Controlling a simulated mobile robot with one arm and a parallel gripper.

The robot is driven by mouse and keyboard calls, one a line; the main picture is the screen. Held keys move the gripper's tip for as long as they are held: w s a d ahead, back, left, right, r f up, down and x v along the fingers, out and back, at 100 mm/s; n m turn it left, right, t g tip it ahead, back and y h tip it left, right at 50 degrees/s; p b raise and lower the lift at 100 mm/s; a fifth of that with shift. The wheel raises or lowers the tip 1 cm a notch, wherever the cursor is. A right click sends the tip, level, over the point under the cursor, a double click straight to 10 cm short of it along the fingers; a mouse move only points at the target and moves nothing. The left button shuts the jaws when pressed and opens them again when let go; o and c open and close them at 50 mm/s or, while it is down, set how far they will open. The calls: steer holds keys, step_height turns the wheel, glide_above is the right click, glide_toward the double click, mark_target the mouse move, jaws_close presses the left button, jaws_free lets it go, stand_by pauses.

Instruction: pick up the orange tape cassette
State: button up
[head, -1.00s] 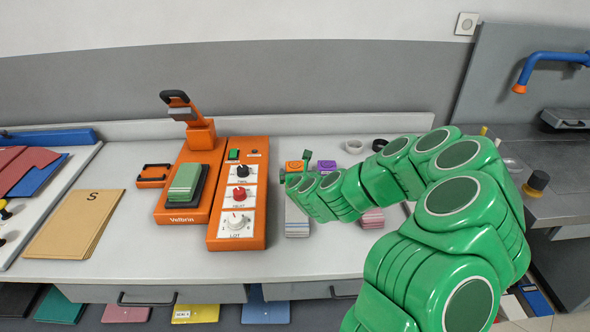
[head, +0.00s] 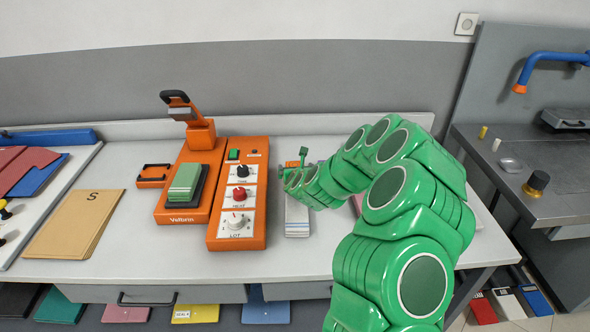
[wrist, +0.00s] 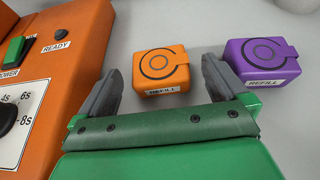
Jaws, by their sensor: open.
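The orange tape cassette (wrist: 162,70) lies flat on the counter, with dark rings on its top and a white label on its front edge. In the wrist view it sits between and just beyond the fingertips of my open, empty gripper (wrist: 163,75). In the head view only a sliver of the cassette (head: 292,164) shows behind my gripper (head: 300,165); the arm hides most of that area.
A purple cassette (wrist: 262,62) labelled REFILL stands close to the right finger. The orange machine (wrist: 58,65) with dials is at the left. A pale stack (head: 297,218) lies in front of my gripper.

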steer(key=c, duration=1.1)
steer(key=shift+c, duration=0.2)
steer(key=shift+w+r, duration=0.1)
steer(key=shift+r, duration=0.05)
steer(key=shift+r, duration=0.5)
steer(key=s+d+r, duration=0.1)
steer(key=s+r, duration=1)
steer(key=s, duration=0.1)
steer(key=shift+d, duration=0.2)
steer(key=shift+s+r, duration=0.2)
steer(key=shift+s, duration=0.15)
